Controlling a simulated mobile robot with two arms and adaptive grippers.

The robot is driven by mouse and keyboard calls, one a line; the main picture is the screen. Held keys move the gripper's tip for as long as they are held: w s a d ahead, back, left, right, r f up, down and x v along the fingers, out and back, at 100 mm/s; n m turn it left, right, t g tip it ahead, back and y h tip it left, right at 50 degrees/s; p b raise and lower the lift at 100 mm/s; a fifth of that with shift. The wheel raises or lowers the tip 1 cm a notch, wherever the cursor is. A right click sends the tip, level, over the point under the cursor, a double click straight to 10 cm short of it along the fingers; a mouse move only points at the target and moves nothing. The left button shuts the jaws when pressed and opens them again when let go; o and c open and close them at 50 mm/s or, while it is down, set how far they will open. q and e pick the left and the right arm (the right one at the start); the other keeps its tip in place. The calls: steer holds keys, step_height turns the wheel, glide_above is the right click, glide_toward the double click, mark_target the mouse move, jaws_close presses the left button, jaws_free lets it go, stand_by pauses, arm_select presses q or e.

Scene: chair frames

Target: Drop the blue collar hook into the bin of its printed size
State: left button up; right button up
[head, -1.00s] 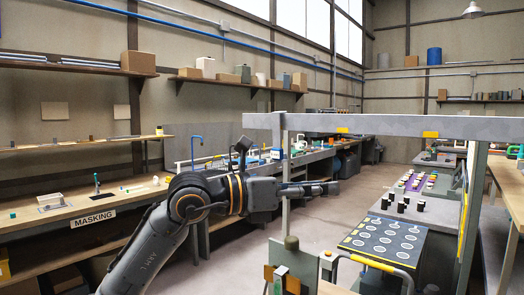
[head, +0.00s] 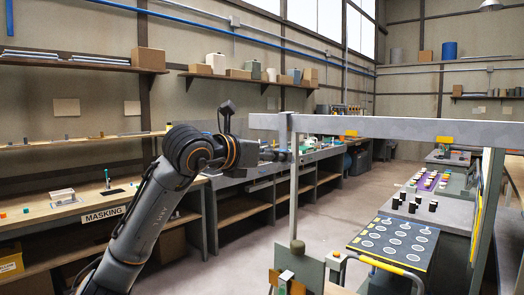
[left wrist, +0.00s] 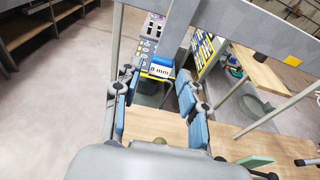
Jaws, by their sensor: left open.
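I cannot pick out the blue collar hook for sure in either view. My left gripper (head: 276,155) reaches right in the head view, near the grey post of the frame, partly hidden by its own wrist. In the left wrist view my left gripper (left wrist: 158,92) is open, its blue pads spread wide with nothing seen between them. Beyond the pads is a small blue and white label (left wrist: 160,70) that seems to read "8 mm". Whether it belongs to a bin is unclear. My right gripper is not seen.
A grey overhead beam (head: 390,128) stands on a post (head: 294,195). A dark board with pale circles (head: 394,243) lies to the right, with several black and white pieces behind it. The masking bench (head: 60,214) is at left. Open floor (head: 333,213) lies between.

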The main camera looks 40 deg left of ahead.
mark_target(283, 145)
arm_select(q)
steer(key=shift+w+d+f, duration=0.1)
steer(key=shift+w, duration=0.5)
steer(key=shift+w+d+f, duration=0.1)
steer(key=shift+w, duration=0.5)
steer(key=shift+c, duration=0.4)
steer(key=shift+s+a, duration=0.1)
jaws_close()
steer(key=shift+r+p, duration=0.45)
steer(key=shift+p, duration=0.1)
steer(key=shift+r+p, duration=0.7)
steer(key=shift+r, duration=0.05)
steer(key=shift+s+a+b, duration=0.1)
steer(key=shift+s+b, duration=0.7)
steer(key=shift+s, duration=0.55)
